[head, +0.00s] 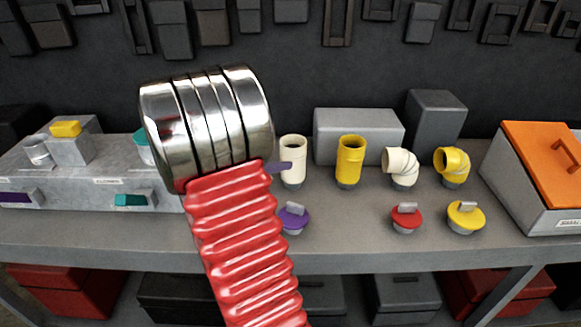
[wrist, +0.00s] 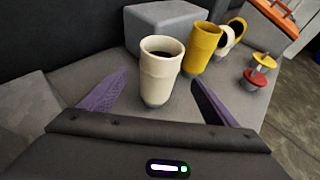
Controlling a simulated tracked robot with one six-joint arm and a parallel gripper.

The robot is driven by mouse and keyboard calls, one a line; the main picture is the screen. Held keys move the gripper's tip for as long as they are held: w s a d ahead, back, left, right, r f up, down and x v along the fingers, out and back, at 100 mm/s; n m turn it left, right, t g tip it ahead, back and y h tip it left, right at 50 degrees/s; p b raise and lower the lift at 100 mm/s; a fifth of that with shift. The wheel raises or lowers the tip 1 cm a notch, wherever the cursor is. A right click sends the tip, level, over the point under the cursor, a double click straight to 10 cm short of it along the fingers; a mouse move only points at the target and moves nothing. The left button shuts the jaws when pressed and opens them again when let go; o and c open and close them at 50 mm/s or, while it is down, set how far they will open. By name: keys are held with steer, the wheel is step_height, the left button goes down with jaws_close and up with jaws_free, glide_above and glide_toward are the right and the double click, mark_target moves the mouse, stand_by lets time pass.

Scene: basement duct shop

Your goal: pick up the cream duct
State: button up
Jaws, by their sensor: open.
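The cream duct (head: 293,162) is a straight, upright, open-topped tube with a grey base, standing on the grey bench just right of my arm in the head view. In the wrist view the cream duct (wrist: 161,72) stands upright ahead of my gripper (wrist: 158,80). The two purple fingers are spread wide, one on each side of the duct in the picture, with nothing held. I cannot tell how far the tips are from it. In the head view my arm hides most of the gripper; one purple finger shows beside the duct.
A yellow straight duct (head: 350,160), a cream elbow (head: 400,168) and a yellow elbow (head: 453,166) stand to the right. Purple (head: 293,218), red (head: 407,219) and yellow (head: 466,217) caps sit in front. A grey block (head: 358,134) is behind; an orange-lidded box (head: 541,160) stands far right.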

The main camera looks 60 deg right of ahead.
mark_target(284, 155)
steer(key=shift+d, duration=0.1)
steer(key=x, duration=0.8)
steer(key=shift+s+d+f, duration=0.1)
steer(key=shift+d, duration=0.1)
stand_by(0.3)
steer(key=shift+x, duration=2.6)
steer(key=shift+c, duration=0.5)
steer(key=c, duration=1.2)
